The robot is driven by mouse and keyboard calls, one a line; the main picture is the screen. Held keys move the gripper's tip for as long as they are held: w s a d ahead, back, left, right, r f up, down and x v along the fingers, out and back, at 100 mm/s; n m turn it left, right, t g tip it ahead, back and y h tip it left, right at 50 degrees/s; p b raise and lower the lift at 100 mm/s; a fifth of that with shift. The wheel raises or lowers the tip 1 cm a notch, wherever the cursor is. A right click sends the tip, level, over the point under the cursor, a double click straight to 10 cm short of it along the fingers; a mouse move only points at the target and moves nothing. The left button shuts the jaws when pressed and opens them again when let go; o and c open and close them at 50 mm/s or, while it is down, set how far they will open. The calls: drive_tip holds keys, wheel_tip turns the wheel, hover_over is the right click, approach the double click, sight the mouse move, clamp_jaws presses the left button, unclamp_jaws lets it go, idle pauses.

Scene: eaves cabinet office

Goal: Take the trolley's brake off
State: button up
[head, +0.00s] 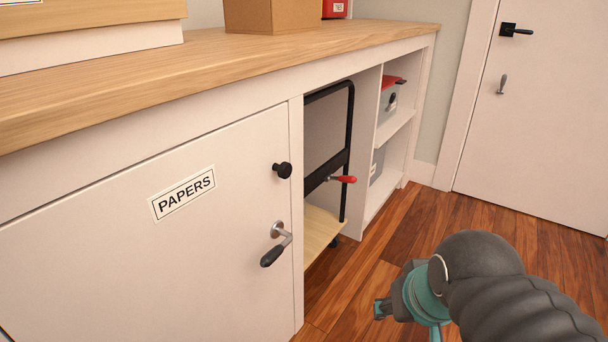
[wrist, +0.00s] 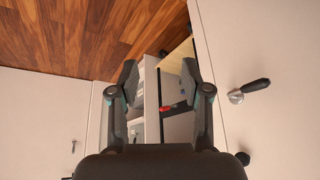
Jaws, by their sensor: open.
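The trolley has a black tube frame (head: 349,125) and a pale wooden deck (head: 320,226). It stands in the open bay under the counter. A lever with a red grip (head: 346,179) sticks out to the right from its black crossbar. In the wrist view the red grip (wrist: 166,108) shows small, beyond the jaws, and the deck (wrist: 175,60) lies behind the fingers. My gripper (wrist: 160,73) is open and empty, apart from the trolley. In the head view my arm is low at the right, over the floor, and hides most of the gripper.
A closed cabinet door marked PAPERS (head: 183,194) has a black knob (head: 282,170) and a lever handle (head: 276,245), left of the bay. Shelves (head: 394,128) with boxes stand right of it. A white door (head: 540,120) is at the far right. The wooden floor (head: 400,225) before the bay is clear.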

drive_tip(key=w+a+r+m+g+y+p, duration=0.1)
drive_tip(key=w+a+m+g+y, duration=0.15)
drive_tip(key=w, duration=0.35)
drive_tip(key=w+a+r+m+g+y, duration=0.1)
drive_tip(key=w+a+m+y, duration=0.15)
drive_tip(key=w, duration=0.35)
drive_tip(key=m+t+y+p, duration=0.3)
drive_tip(key=m+t+y, duration=0.6)
drive_tip(key=m, duration=0.8)
approach(341, 177)
drive_tip(key=shift+g+y, duration=0.4)
drive_tip(key=shift+g, duration=0.15)
drive_tip(key=x, duration=0.6)
drive_tip(key=w+x, duration=0.1)
drive_tip(key=x, duration=0.3)
drive_tip(key=shift+w+d+f+b, duration=0.1)
drive_tip(key=shift+d+f+b, duration=0.15)
drive_tip(key=shift+b, duration=0.15)
clamp_jaws()
